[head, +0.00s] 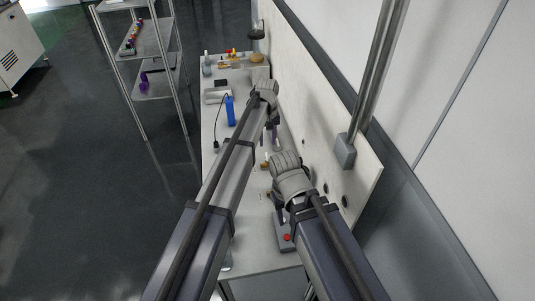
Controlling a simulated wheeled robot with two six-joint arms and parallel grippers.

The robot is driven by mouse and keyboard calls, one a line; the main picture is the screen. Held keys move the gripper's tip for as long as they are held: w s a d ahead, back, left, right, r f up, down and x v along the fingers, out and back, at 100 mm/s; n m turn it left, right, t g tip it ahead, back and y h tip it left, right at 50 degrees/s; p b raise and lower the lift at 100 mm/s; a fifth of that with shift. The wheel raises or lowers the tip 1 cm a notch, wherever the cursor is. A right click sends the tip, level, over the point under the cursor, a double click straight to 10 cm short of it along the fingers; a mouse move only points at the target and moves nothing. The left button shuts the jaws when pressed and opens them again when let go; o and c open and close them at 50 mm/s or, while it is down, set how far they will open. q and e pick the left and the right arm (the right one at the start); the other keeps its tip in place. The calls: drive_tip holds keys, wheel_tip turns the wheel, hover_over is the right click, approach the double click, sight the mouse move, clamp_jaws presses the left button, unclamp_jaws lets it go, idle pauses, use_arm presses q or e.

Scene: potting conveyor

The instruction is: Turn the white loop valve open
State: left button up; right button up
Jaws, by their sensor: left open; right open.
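I cannot make out the white loop valve in the head view; my arms and grippers cover much of the bench and the lower panel. My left gripper (272,132) hangs over the bench beside the panel, farther from me, with its fingers pointing down. My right gripper (282,206) is nearer, also close to the panel, and its fingers are mostly hidden behind its own wrist. Both are open, and I see nothing held in them. A small brass-coloured part (266,164) shows between the two grippers, too small to identify.
A long white bench (212,130) runs along a pale upright panel (312,125) with dark round holes. On it are a blue bottle (230,110) and a grey box with a red button (286,238). A metal shelf rack (160,95) stands left; the floor between is clear.

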sight(268, 157)
use_arm(q)
wheel_tip(268, 157, down, 8)
drive_tip(key=b, duration=0.7)
drive_tip(key=shift+r, duration=0.25)
use_arm(e)
wheel_tip(268, 157, down, 8)
drive_tip(key=shift+r, duration=0.2)
drive_tip(key=shift+r, duration=0.1)
use_arm(q)
clamp_jaws()
